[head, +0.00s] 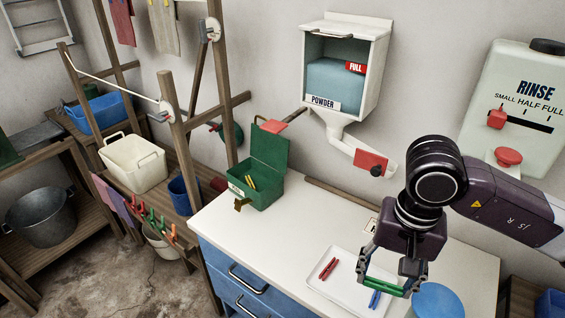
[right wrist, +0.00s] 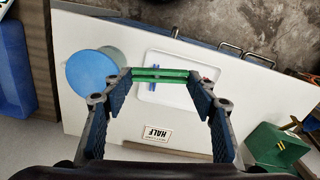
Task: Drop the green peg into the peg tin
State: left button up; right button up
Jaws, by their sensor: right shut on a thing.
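The green peg (head: 384,287) is held between the fingertips of my right gripper (head: 390,284), above the white tray. In the right wrist view the peg (right wrist: 160,75) spans crosswise between the two fingers of the right gripper (right wrist: 160,80). The peg tin (head: 262,197) is a green box with its lid raised, on the white worktop to the left of the gripper, with yellow pegs inside. The tin also shows at the lower right of the right wrist view (right wrist: 262,152). My left gripper is not in view.
The white tray (head: 334,285) holds red pegs (head: 328,269) and blue pegs (head: 375,299). A round blue thing (head: 437,301) stands right of it. A powder dispenser (head: 344,75) hangs above the worktop (head: 274,240). The worktop between tin and tray is clear.

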aim_at(260, 186)
jog(key=i+j+u, duration=0.25)
jog(key=i+j, duration=0.2)
jog(key=j, duration=0.15)
jog(key=i+j+u, duration=0.25)
jog(key=i+j, duration=0.25)
